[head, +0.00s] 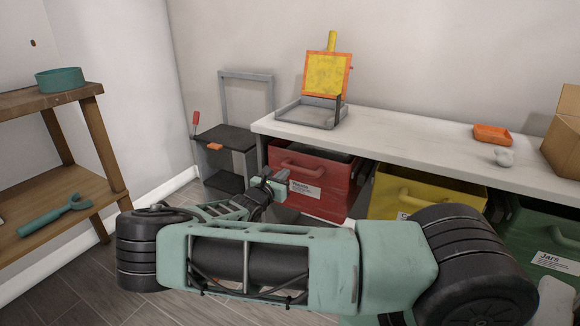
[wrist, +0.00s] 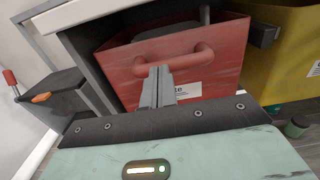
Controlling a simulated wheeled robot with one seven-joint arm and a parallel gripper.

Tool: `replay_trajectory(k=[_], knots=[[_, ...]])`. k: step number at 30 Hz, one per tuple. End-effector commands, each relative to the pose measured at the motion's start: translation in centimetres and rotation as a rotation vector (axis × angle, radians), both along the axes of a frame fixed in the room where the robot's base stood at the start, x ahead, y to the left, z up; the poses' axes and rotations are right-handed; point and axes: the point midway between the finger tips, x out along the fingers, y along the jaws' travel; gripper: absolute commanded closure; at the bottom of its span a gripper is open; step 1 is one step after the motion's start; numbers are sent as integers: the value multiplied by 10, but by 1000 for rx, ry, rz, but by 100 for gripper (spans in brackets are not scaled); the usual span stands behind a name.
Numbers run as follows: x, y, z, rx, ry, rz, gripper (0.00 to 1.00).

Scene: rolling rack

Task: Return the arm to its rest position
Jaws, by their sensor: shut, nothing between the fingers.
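My arm stretches across the lower part of the head view. My gripper (head: 277,182) is in front of the red drawer (head: 326,192), near its left side. In the wrist view my gripper (wrist: 157,72) has its two fingers pressed together with nothing between them. The fingertips appear just below the red drawer's handle (wrist: 172,60); I cannot tell whether they touch it. The red drawer is pulled partly out from under the white counter.
The white counter (head: 410,143) runs along the wall. A yellow drawer (head: 430,190) and a green drawer (head: 545,235) sit beneath it. A grey rolling rack (head: 222,150) stands left of the counter. A wooden shelf (head: 50,160) stands at far left.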

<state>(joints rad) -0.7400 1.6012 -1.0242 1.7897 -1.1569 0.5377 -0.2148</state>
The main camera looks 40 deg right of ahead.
Motion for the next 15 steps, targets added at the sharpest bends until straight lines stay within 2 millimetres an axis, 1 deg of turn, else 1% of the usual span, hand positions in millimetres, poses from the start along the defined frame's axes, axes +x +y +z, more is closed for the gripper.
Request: replay_trajectory(k=[1,3,6,9,15], knots=[[-3,9,2,1,-1,1,100],[-6,18,1,1,0,2,100],[-9,26,1,0,0,0,100],[-11,31,0,1,0,0,100],[-12,32,0,0,0,-1,100]])
